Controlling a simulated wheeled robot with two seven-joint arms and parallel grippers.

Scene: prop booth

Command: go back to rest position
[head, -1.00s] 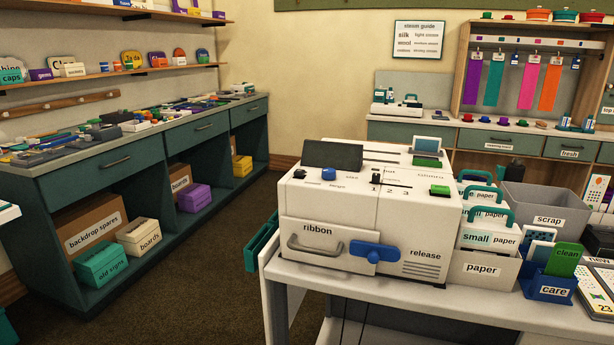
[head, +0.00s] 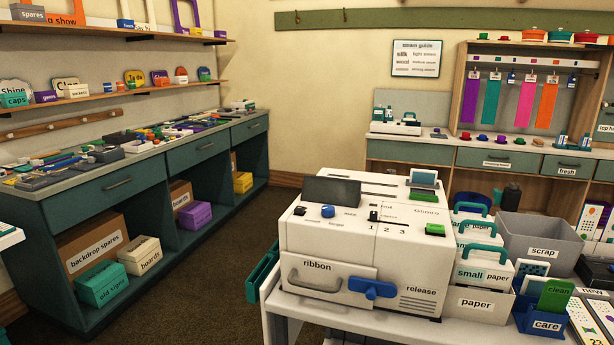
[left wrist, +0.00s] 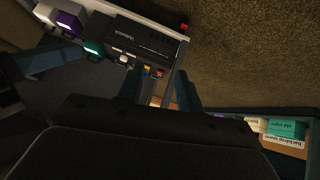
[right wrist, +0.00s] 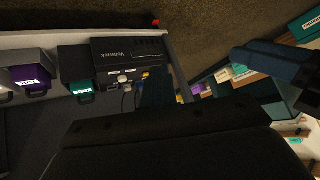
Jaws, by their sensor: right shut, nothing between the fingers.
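Neither gripper shows in the head view. In the left wrist view my left gripper (left wrist: 160,84) has its two dark fingers apart, with only background seen between them. In the right wrist view my right gripper (right wrist: 155,78) has its dark fingers together with nothing between them. Both wrist views are dim. My arms' rest pose cannot be judged from the head view, as no arm shows there.
A white printing machine (head: 350,240) stands on a light table, beside a paper box (head: 474,302), a grey scrap bin (head: 540,240) and a blue care holder (head: 545,322). A long green counter (head: 120,185) runs along the left. Brown floor (head: 235,270) lies clear between them.

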